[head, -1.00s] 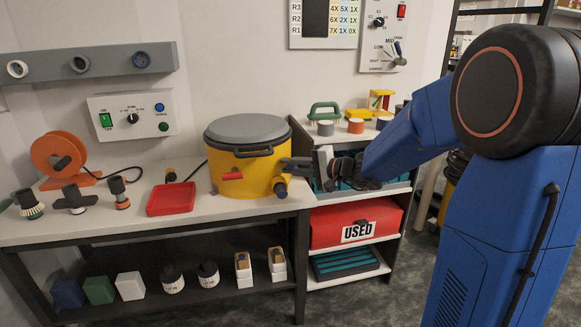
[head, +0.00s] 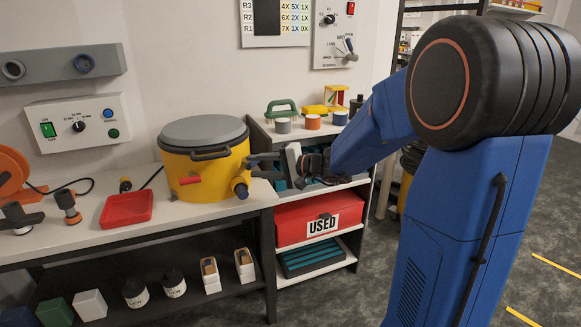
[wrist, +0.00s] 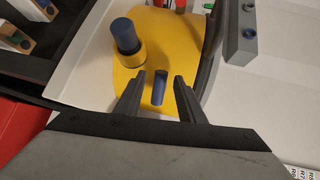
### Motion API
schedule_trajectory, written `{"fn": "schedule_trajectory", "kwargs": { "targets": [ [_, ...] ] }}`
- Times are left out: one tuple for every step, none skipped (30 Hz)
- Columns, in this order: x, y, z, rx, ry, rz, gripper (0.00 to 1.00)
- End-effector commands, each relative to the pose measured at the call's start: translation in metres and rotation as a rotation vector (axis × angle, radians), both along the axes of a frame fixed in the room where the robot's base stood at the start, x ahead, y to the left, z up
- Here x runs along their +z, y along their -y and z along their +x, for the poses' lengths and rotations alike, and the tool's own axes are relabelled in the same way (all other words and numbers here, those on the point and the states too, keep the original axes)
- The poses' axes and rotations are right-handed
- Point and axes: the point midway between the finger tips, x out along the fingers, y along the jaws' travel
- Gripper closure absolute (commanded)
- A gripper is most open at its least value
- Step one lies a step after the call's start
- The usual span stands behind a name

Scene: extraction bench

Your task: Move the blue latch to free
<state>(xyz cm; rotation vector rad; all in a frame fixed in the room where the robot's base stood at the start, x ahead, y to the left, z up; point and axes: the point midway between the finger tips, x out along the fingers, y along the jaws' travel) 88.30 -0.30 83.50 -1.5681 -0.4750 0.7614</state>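The yellow pot (head: 205,170) with a grey lid stands at the right end of the bench. The blue latch (wrist: 160,88) is a short bar on the pot's yellow side, seen in the wrist view. I cannot make it out in the head view. My gripper (wrist: 158,78) is open, with one finger on each side of the latch in the wrist view. I cannot tell whether they touch it. In the head view my gripper (head: 257,167) is at the pot's right side. A yellow spout with a blue end (wrist: 125,37) is beside the latch.
A red tray (head: 127,208) lies left of the pot. To the right is a shelf unit with a red bin marked USED (head: 319,217). The control box (head: 80,121) is behind the bench.

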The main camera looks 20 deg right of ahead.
Motion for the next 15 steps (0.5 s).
{"fn": "schedule_trajectory", "kwargs": {
  "targets": [
    [0.002,0.007,-0.006,-0.004,0.001,-0.001,0.64],
    [0.003,0.011,-0.01,-0.004,0.002,-0.001,0.64],
    [0.004,0.016,-0.014,-0.003,0.001,0.0,0.64],
    [0.005,0.019,-0.018,-0.003,0.001,-0.001,0.64],
    [0.006,0.023,-0.022,-0.004,0.001,-0.001,0.64],
    [0.008,0.027,-0.026,-0.003,0.002,0.0,0.64],
    [0.009,0.031,-0.029,-0.003,0.002,0.0,0.64],
    [0.009,0.034,-0.032,-0.004,0.001,-0.001,0.64],
    [0.01,0.038,-0.037,-0.004,0.001,-0.001,0.64],
    [0.011,0.041,-0.041,-0.003,0.001,-0.001,0.64],
    [0.012,0.044,-0.044,-0.003,0.001,-0.001,0.64],
    [0.013,0.049,-0.048,-0.003,0.001,-0.001,0.64],
    [0.014,0.052,-0.051,-0.004,0.001,-0.001,0.64],
    [0.015,0.055,-0.054,-0.003,0.0,0.0,0.64],
    [0.016,0.059,-0.058,-0.003,0.0,0.0,0.64]
  ]
}}
